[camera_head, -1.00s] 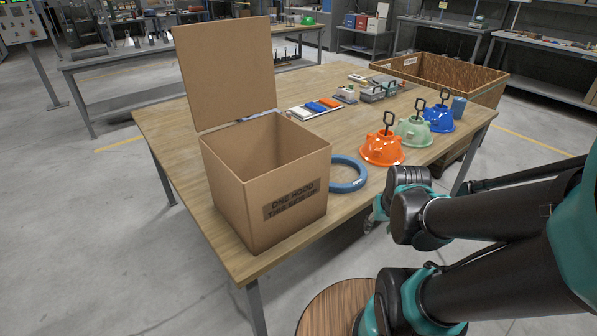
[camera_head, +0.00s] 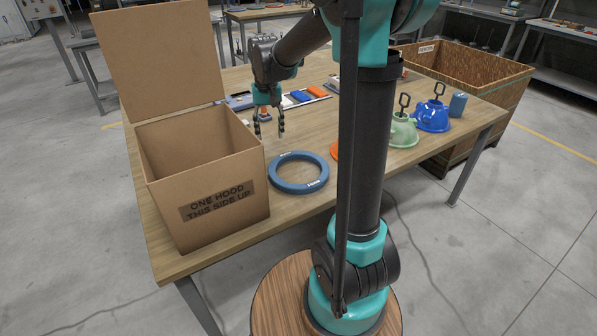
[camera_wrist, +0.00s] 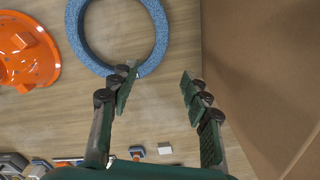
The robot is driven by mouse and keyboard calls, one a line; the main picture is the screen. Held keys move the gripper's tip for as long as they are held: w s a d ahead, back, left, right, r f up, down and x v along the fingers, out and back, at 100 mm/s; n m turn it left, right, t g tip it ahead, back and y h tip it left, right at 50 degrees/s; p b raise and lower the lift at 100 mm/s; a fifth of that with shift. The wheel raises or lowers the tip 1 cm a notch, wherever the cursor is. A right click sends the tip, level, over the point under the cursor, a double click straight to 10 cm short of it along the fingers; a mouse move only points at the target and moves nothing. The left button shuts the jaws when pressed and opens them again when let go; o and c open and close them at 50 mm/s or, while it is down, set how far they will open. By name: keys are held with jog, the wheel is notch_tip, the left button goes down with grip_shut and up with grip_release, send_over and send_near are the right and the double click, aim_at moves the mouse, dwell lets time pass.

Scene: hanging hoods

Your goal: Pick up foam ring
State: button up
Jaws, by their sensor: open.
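The blue foam ring (camera_head: 299,187) lies flat on the wooden table, just right of the open cardboard box. In the wrist view the ring (camera_wrist: 158,48) is at the top, partly cut off by the frame edge. My gripper (camera_head: 269,136) is open and empty, pointing down above the table, behind the ring and beside the box. In the wrist view my gripper (camera_wrist: 155,85) has its fingers spread; the left fingertip overlaps the ring's near edge in the picture, and bare table shows between the fingers.
The cardboard box (camera_head: 160,215), flap raised, stands close left of my gripper. An orange hood (camera_wrist: 28,55) lies beside the ring, mostly hidden by my arm in the head view. Green (camera_head: 403,133) and blue (camera_head: 433,117) hoods stand farther right. A wooden crate (camera_head: 500,85) is beyond.

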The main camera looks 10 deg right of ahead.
send_over(272, 170)
notch_tip(272, 170, down, 10)
jog(key=shift+s+d+r, duration=0.1)
jog(key=shift+d, duration=0.05)
jog(key=shift+a+f, duration=0.2)
jog(key=shift+f, duration=2.5)
jog(key=shift+c, duration=0.4)
jog(key=c, duration=1)
